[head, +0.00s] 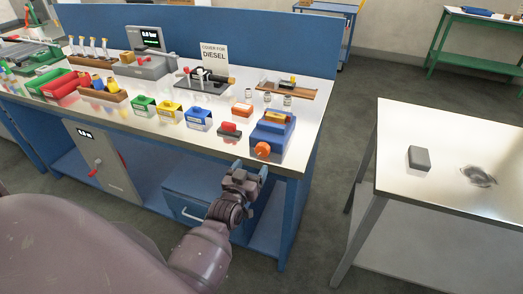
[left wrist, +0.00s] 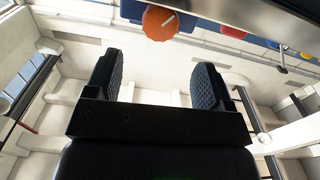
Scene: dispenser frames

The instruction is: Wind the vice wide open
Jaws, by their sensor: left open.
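The blue vice (head: 270,136) stands at the front right corner of the workbench. Its round orange knob (head: 262,149) faces the bench's front edge. An orange-yellow piece (head: 277,117) shows on top of the vice; how wide the jaws stand is too small to tell. My left gripper (head: 250,168) is open and empty, just below and in front of the knob, apart from it. In the left wrist view the orange knob (left wrist: 160,22), with a white mark on it, lies beyond the two open fingers (left wrist: 157,80). My right gripper is out of view.
A red-topped block (head: 229,130) sits left of the vice, with blue, yellow and green boxes farther left. The workbench (head: 318,100) has bare top right of the vice. A separate table (head: 440,130) with a grey block (head: 419,158) stands at the right.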

